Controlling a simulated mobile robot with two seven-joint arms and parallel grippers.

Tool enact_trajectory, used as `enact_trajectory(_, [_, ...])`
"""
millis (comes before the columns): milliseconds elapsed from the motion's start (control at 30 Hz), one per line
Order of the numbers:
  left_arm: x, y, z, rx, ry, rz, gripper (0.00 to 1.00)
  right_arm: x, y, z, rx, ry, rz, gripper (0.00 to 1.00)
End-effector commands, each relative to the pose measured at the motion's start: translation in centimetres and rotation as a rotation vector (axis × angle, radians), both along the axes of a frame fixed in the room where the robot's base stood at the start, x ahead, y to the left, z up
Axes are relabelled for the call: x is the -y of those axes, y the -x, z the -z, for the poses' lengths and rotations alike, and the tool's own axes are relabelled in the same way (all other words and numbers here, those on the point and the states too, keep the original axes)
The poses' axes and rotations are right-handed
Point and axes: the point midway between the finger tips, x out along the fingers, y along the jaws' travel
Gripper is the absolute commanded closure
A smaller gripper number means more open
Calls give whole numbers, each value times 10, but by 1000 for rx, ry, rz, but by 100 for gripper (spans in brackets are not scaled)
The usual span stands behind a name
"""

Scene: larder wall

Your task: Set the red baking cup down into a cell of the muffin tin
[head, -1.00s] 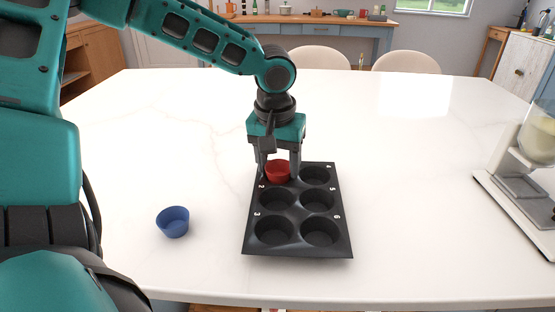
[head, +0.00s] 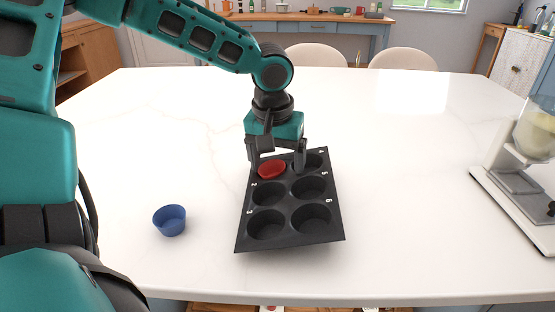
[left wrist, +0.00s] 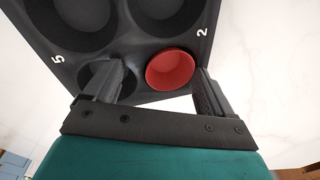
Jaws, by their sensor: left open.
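The red baking cup (head: 271,170) sits in the far left cell of the dark muffin tin (head: 282,205), its rim showing as an oval. It also shows in the left wrist view (left wrist: 171,68), between my fingers with gaps to them. My left gripper (head: 277,166) is open around the cup. In the left wrist view (left wrist: 155,88), one finger reaches over the neighbouring cell and the other is beside the cup near the tin's edge. The tin's other cells look empty. The tin lies askew and may be tilted; I cannot tell which. My right gripper is not seen.
A blue baking cup (head: 170,220) stands on the white counter (head: 400,190) left of the tin. An appliance with a clear container (head: 520,165) stands at the right edge. The counter between it and the tin is clear. Two chairs are beyond the far edge.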

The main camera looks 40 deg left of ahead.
Motion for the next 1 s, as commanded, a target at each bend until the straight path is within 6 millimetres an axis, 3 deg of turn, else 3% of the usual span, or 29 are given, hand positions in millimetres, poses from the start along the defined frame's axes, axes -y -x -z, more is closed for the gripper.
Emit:
enact_trajectory(33, [-3,7,10,-25,1,-3,11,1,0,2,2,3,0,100])
enact_trajectory(167, [-1,9,-9,-22,1,-3,11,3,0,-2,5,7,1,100])
enact_trajectory(400, [4,13,-69,-4,-2,-2,11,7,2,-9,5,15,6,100])
enact_trajectory(600, [8,18,-109,2,-3,0,11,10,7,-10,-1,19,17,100])
enact_trajectory(800, [10,20,-128,4,-4,0,11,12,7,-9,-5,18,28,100])
enact_trajectory(1000, [11,21,-132,4,-5,0,11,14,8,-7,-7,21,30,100])
